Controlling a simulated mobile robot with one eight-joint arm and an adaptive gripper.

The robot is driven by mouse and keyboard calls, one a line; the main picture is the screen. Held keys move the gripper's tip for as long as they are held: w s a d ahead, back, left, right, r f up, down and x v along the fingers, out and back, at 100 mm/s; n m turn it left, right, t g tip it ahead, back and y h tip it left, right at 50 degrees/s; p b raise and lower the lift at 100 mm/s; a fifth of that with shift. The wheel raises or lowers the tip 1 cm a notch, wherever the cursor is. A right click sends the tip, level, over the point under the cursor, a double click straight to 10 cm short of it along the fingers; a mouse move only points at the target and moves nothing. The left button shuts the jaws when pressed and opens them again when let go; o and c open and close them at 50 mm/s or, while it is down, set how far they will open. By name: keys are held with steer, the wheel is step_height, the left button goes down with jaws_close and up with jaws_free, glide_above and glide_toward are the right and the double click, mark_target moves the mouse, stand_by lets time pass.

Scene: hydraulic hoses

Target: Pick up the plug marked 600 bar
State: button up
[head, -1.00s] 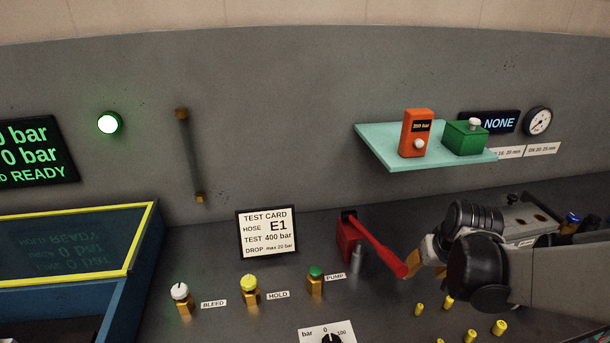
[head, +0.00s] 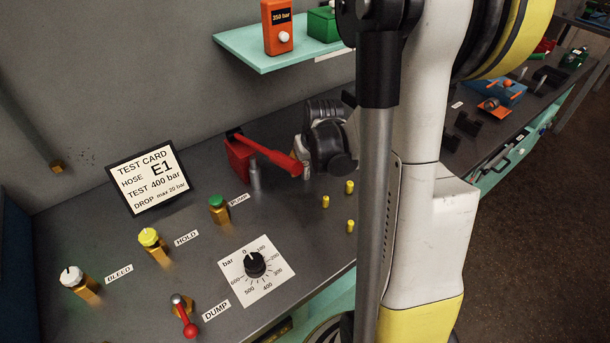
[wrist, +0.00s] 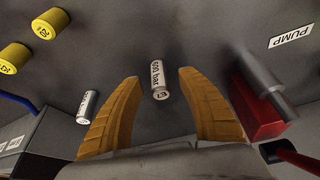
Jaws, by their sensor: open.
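The plug marked 600 bar (wrist: 160,80) is a small silver cylinder with a dark-lettered white label, seen in the wrist view on the dark bench top. My gripper (wrist: 159,74) has its two orange-brown fingers spread, one on each side of the plug, with a gap on both sides. Whether the fingertips are down at the plug's height I cannot tell.
A red pump block (wrist: 255,105) with a grey cylinder stands close to the right finger. Its red lever (head: 275,157) reaches towards my wrist in the head view. Yellow plugs (wrist: 47,24) stand at upper left. A turquoise shelf (head: 262,55) is above the bench.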

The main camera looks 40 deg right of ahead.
steer(key=shift+f, duration=0.2)
jaws_close()
steer(key=shift+r, duration=0.15)
